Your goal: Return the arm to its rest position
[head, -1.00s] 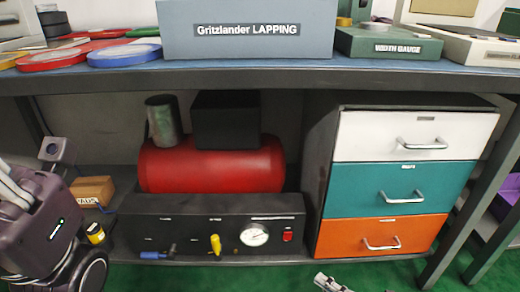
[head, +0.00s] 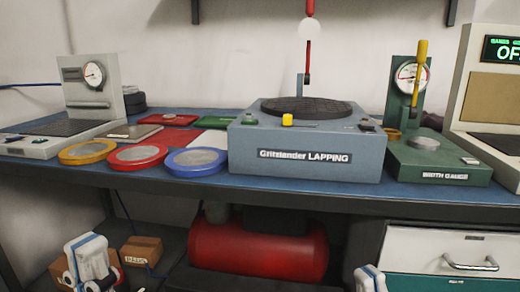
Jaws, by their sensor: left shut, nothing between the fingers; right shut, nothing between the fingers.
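My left gripper (head: 90,262) shows at the bottom left of the head view as a white and blue part, in front of the shelf under the bench. It is shut and holds nothing. My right gripper (head: 370,279) shows only in part at the bottom edge, right of the red tank. It is shut and empty. Both are below the bench top and apart from the things on it. The rest of both arms is out of view.
Below are a red tank (head: 258,250), cardboard boxes (head: 142,250) and a drawer cabinet (head: 440,243).

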